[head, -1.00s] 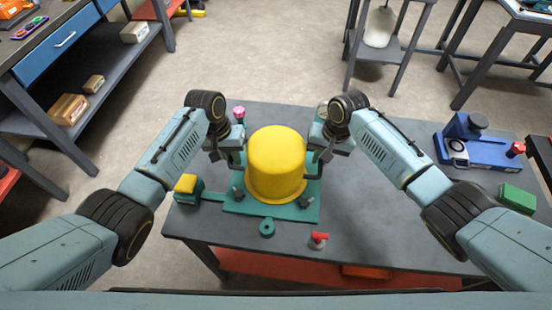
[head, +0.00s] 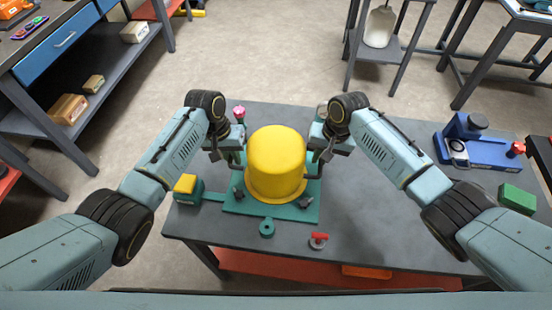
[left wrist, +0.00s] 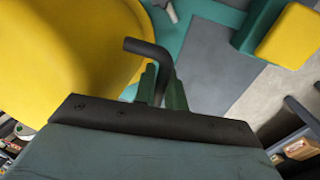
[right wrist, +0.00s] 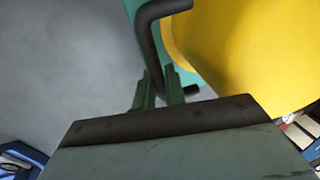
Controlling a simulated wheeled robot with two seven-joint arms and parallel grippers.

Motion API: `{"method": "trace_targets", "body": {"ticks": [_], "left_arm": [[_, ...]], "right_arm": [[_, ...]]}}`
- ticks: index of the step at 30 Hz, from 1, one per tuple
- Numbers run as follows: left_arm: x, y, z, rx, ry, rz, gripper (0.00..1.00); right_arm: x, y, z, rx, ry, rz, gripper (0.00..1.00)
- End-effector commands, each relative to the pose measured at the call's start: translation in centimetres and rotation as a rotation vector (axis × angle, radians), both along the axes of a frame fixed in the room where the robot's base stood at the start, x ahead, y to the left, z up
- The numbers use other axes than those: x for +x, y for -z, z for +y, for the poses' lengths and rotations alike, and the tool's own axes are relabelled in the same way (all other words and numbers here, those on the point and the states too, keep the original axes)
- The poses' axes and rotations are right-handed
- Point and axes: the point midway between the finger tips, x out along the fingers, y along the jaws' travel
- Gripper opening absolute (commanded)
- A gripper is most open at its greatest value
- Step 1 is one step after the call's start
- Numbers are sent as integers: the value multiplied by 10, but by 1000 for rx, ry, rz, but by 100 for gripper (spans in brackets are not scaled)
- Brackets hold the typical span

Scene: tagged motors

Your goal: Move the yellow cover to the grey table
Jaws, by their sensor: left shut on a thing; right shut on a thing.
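The yellow cover (head: 276,163) stands upright on a teal base plate (head: 236,206) on the dark grey table (head: 370,215) in front of me. My left gripper (head: 236,160) is at the cover's left side and shut on a dark bent handle bar (left wrist: 150,50). My right gripper (head: 318,158) is at the cover's right side and shut on another dark bent handle bar (right wrist: 150,30). The cover's yellow side also fills part of the left wrist view (left wrist: 60,50) and the right wrist view (right wrist: 255,50). The undersides of the handles are hidden.
A yellow-topped teal block (head: 187,188), a teal ring (head: 267,229) and a red-handled part (head: 318,240) surround the plate. A blue device (head: 485,150) and green block (head: 517,198) stand at the right. The table between plate and blue device is mostly clear.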

Motion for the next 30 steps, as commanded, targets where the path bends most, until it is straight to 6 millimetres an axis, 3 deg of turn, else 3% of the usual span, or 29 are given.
{"method": "trace_targets", "body": {"ticks": [21,30], "left_arm": [[1,-48,0,0,0,-1,0],[0,-50,0,0,0,-1,0]], "right_arm": [[1,-48,0,1,0,-2,0],[1,-51,0,1,0,-1,0]]}}
